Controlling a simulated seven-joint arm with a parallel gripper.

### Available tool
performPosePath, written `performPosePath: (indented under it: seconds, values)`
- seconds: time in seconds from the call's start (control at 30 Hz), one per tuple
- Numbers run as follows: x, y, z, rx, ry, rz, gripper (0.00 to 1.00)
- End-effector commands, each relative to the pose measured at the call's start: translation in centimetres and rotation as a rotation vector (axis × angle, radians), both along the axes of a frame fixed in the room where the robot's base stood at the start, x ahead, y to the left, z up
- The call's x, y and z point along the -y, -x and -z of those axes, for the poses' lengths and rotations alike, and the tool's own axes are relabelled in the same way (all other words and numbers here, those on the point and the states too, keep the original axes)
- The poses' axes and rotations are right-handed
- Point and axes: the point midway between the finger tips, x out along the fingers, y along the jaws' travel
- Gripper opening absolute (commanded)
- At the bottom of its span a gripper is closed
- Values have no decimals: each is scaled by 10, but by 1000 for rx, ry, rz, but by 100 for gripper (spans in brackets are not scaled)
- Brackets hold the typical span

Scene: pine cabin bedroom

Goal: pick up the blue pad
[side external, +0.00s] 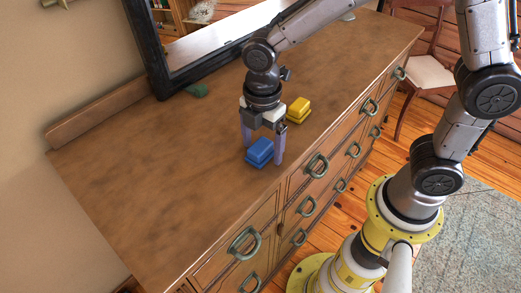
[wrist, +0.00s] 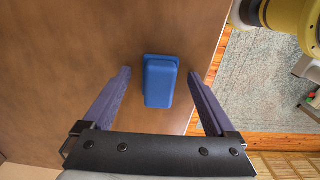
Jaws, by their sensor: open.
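The blue pad (side external: 260,152) lies on the wooden dresser top near its front edge. It also shows in the wrist view (wrist: 160,80), upright in the picture between the two fingers. My gripper (side external: 263,157) is open, pointing down, with a finger on each side of the pad. In the wrist view my gripper (wrist: 160,78) shows a gap between each finger and the pad. I cannot tell exactly how far the fingertips are above the dresser top.
A yellow block (side external: 298,110) sits on the dresser top (side external: 150,190) behind my gripper. A small green object (side external: 197,90) lies by the dark mirror frame (side external: 160,85). The left part of the top is clear. A chair (side external: 425,75) stands beyond the dresser.

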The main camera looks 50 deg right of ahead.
Motion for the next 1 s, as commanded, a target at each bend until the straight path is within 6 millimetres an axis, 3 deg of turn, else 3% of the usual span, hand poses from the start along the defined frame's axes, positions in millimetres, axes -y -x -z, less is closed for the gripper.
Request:
performPosePath:
  seconds: [0.17,0.67,1.0]
  values:
    - [0,0,0,1,0,0,91]
    - [0,0,0,1,0,0,3]
    - [0,0,-3,2,-1,0,1]
